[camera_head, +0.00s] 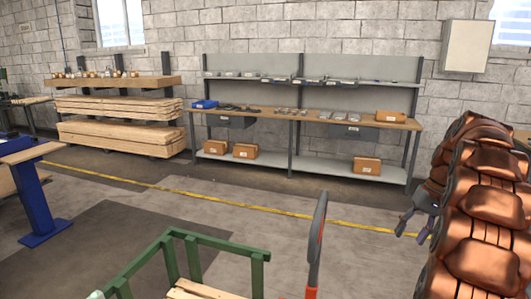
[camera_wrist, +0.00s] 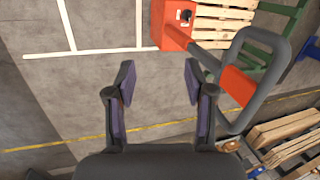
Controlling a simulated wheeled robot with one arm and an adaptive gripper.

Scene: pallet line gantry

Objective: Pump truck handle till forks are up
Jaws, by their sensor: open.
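The truck handle (camera_head: 318,240) stands upright at the bottom centre of the head view, seen nearly edge-on. In the wrist view the handle (camera_wrist: 283,82) is a grey loop with an orange-red part, right of my gripper. It joins the orange truck body (camera_wrist: 176,38) by a grey bar. My gripper (camera_wrist: 158,82) is open and empty, its fingers apart from the handle. In the head view my gripper (camera_head: 413,222) hangs at the right, clear of the handle. The forks cannot be made out.
A green-railed frame (camera_head: 215,243) with wooden slats stands left of the handle. A workbench (camera_head: 340,121) with boxes and a timber rack (camera_head: 120,108) line the wall. A blue stand (camera_head: 38,205) is at left. Floor around the yellow line (camera_head: 205,195) is clear.

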